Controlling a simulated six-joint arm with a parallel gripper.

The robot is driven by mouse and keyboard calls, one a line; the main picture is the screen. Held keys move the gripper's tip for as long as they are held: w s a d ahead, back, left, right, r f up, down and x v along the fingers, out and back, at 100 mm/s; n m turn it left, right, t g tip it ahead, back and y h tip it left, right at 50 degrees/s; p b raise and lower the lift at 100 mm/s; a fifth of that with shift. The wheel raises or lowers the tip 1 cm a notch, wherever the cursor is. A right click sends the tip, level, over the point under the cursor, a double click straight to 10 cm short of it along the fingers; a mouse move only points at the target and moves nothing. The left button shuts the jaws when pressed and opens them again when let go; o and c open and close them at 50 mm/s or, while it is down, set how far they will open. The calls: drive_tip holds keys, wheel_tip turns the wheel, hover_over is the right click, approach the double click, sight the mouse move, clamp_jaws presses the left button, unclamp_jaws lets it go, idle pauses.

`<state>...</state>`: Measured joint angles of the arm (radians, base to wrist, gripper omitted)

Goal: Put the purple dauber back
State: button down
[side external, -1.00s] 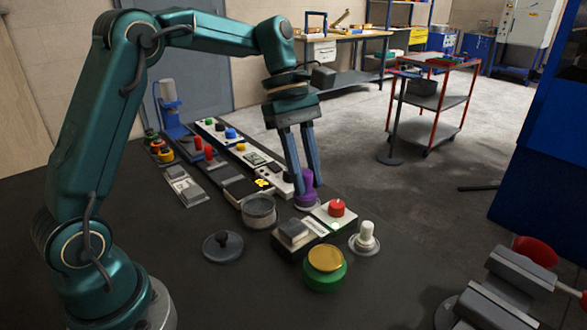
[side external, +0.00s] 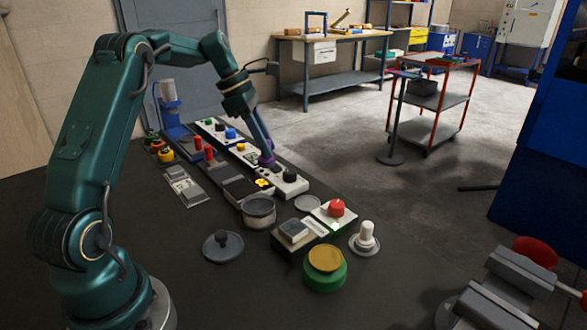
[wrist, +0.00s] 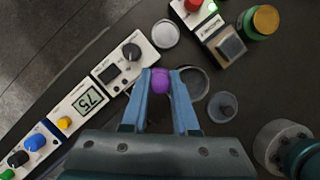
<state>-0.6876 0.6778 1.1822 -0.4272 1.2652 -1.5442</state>
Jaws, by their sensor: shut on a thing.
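The purple dauber (side external: 265,161) is held between the fingertips of my gripper (side external: 264,151), which is shut on it. The wrist view shows its rounded purple top (wrist: 161,81) between the two blue fingers. My gripper is tilted, and the dauber appears raised above the row of panels. A pale round dish (side external: 307,203) stands empty near the red-knobbed block; it also shows in the wrist view (wrist: 165,34). The dauber's lower end is hidden in both views.
A grey open pot (side external: 259,211), a dark knobbed lid (side external: 222,245), a green tin with a gold top (side external: 325,270) and a white dauber on a dish (side external: 365,240) stand nearby. A red-knobbed block (side external: 336,210) is beside the empty dish. Control panels (side external: 288,182) line the back edge.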

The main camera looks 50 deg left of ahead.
drive_tip(key=w+d+f, duration=0.4)
drive_tip(key=d, duration=0.1)
drive_tip(key=w+d+f, duration=0.2)
drive_tip(key=shift+d, duration=0.15)
drive_tip(key=shift+f, duration=1.85)
drive_tip(key=shift+f, duration=0.1)
drive_tip(key=c, duration=0.7)
unclamp_jaws()
